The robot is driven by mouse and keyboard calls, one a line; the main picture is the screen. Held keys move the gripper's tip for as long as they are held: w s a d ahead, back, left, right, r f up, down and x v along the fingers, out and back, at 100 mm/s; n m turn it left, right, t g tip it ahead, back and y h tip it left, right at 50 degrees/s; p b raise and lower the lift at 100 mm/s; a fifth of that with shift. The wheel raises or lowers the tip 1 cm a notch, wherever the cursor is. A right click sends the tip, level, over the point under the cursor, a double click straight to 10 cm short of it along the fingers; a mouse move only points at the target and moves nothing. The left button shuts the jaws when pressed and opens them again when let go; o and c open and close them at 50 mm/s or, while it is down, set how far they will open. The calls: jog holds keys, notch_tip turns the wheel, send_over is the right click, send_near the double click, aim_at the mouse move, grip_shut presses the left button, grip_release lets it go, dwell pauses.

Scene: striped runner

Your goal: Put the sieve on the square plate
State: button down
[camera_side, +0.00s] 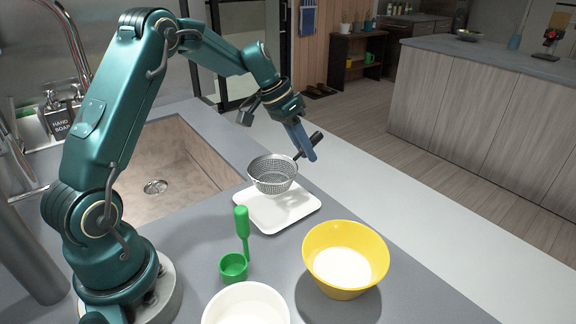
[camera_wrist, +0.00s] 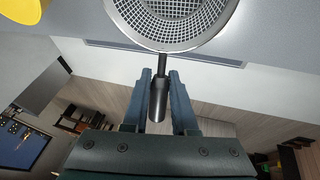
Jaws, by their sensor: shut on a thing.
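The sieve (camera_side: 272,176) is a grey metal mesh bowl with a black handle. My gripper (camera_side: 304,147) is shut on the handle and holds the sieve over the white square plate (camera_side: 290,214). The sieve's bowl is at the back-left part of the plate in the side view; whether it touches the plate I cannot tell. In the wrist view the sieve (camera_wrist: 172,18) is at the top, with its dark handle between the fingers of my gripper (camera_wrist: 161,85). The plate is not clear in the wrist view.
A yellow bowl (camera_side: 378,262) with white contents stands right of the plate. A green scoop (camera_side: 234,267) with an upright handle and a white bowl (camera_side: 215,310) stand nearer the camera. The sink (camera_side: 190,180) opens at the left. The counter's far edge runs behind the plate.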

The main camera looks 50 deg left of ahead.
jog(key=shift+w+d+f, duration=0.2)
jog(key=shift+f, duration=1.95)
jog(key=c, duration=0.7)
grip_release()
jog(key=shift+f, duration=0.15)
